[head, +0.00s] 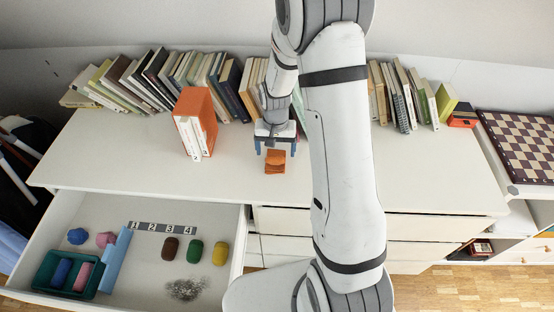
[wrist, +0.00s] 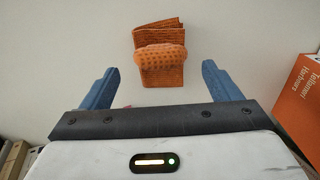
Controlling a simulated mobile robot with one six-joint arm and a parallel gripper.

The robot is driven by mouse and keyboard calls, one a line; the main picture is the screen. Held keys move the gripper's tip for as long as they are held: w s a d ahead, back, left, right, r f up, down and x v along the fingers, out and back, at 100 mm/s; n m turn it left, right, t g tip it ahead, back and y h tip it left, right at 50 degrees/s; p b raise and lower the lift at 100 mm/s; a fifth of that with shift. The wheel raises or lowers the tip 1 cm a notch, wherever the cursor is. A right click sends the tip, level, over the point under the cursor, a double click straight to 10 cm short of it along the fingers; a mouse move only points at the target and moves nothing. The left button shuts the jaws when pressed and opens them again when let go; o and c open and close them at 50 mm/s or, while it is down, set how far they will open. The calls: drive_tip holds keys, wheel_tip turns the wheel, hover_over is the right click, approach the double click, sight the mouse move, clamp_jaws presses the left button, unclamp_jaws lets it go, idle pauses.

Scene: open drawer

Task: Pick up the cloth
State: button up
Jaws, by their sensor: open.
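The orange cloth (head: 275,162) lies folded on the white top of the dresser, just in front of my gripper in the head view. In the wrist view the cloth (wrist: 161,68) shows a dotted, rounded fold across a flatter patterned part. My gripper (head: 275,148) is open above the dresser top. Its two blue fingers (wrist: 158,80) stand apart on either side of the cloth's near end in the wrist view. The fingers do not touch the cloth there, and nothing is held. The exact height above the surface is hard to tell.
An orange box file (head: 195,112) stands left of my gripper. A row of books (head: 150,80) lines the back. An open drawer (head: 140,215) at the front left holds a teal tray (head: 45,270), coloured rolls and a number strip.

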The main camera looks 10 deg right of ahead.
sight(275, 155)
drive_tip(key=shift+f+p, duration=0.35)
drive_tip(key=shift+f, duration=1.8)
drive_tip(key=c, duration=1)
